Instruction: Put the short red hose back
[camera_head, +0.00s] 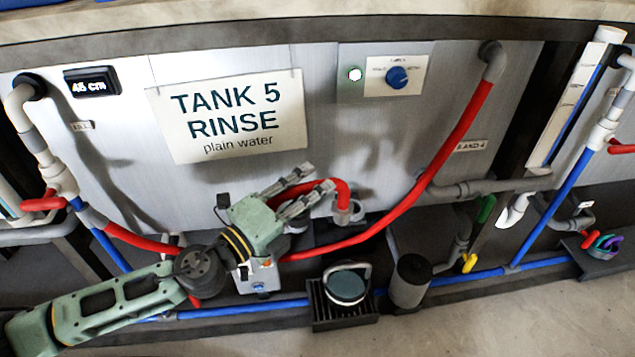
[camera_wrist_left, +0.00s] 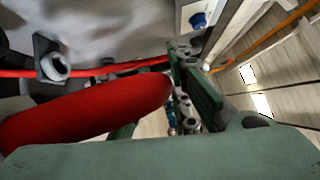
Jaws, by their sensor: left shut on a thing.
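The short red hose (camera_head: 343,190) arches out from behind my left gripper (camera_head: 317,180) in front of the tank 5 wall. Its right end bends down to a grey fitting (camera_head: 343,216); I cannot tell whether it is seated there. My left gripper is shut on the short red hose, and its fingers hide part of it. In the left wrist view the hose (camera_wrist_left: 95,110) lies thick and close across the gripper body. An open grey pipe stub (camera_wrist_left: 55,67) shows behind it, apart from the hose. My right gripper is not in view.
A long red hose (camera_head: 437,165) runs from the upper right elbow down behind my gripper. A white-and-grey pump unit (camera_head: 258,280) is below my gripper. A round-topped device (camera_head: 346,287) sits in a black tray, beside a grey cylinder (camera_head: 410,282). Blue pipe (camera_head: 480,275) runs along the floor.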

